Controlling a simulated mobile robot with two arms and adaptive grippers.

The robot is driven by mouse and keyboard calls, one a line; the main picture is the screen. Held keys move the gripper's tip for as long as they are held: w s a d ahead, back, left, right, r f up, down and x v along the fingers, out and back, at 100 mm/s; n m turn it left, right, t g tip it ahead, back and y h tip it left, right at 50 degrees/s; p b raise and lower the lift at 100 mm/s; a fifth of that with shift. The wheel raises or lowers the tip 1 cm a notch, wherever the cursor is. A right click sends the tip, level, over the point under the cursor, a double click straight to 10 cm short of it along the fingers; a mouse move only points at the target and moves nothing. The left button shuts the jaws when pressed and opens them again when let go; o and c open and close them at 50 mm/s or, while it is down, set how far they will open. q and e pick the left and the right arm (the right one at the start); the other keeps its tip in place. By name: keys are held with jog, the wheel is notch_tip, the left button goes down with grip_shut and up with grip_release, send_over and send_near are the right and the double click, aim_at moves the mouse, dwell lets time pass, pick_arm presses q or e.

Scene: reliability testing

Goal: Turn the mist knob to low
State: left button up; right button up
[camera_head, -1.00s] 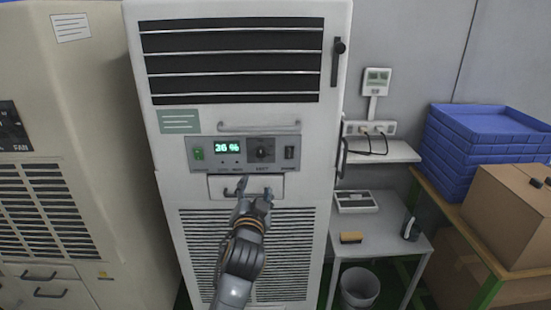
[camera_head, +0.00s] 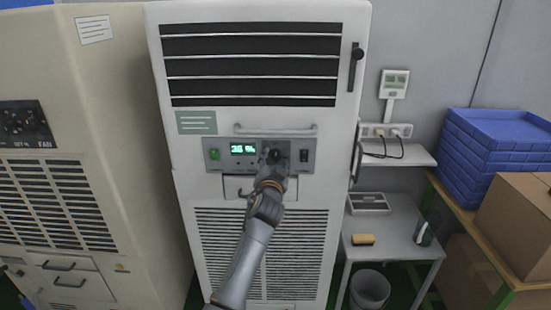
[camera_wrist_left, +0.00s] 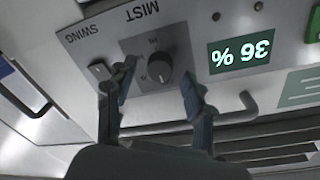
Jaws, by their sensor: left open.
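The mist knob (camera_wrist_left: 159,68) is a round dark dial with a pale mark on the grey control panel (camera_head: 213,166) of the white cabinet. In the left wrist view it appears upside down beside the word MIST. My left gripper (camera_head: 272,168) is open in front of the panel, its fingers mostly covering the knob in the head view. In the wrist view the two fingers appear on either side of the knob; I cannot tell whether they touch it. The green display (camera_wrist_left: 241,53) reads 36 %. My right gripper is not in view.
A green switch (camera_head: 214,155) and a dark rocker switch (camera_head: 304,155) flank the panel. A bar handle (camera_head: 240,130) runs above it. A beige cabinet (camera_head: 110,130) stands left; a small table (camera_head: 400,245) and blue trays (camera_head: 495,140) stand right.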

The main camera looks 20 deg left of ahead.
pick_arm(q)
jog(key=shift+w, duration=0.5)
grip_shut()
jog(key=shift+a, duration=0.1)
jog(key=m+p, duration=0.2)
jog(key=m, duration=0.3)
jog(key=shift+r+m+p, duration=0.15)
jog(key=shift+m+p, duration=0.15)
jog(key=shift+p, duration=0.1)
jog(key=m+p, duration=0.1)
jog(key=m, duration=0.2)
jog(key=shift+g, duration=0.3)
jog(key=shift+m+p, duration=0.75)
jog(key=shift+m, duration=0.55)
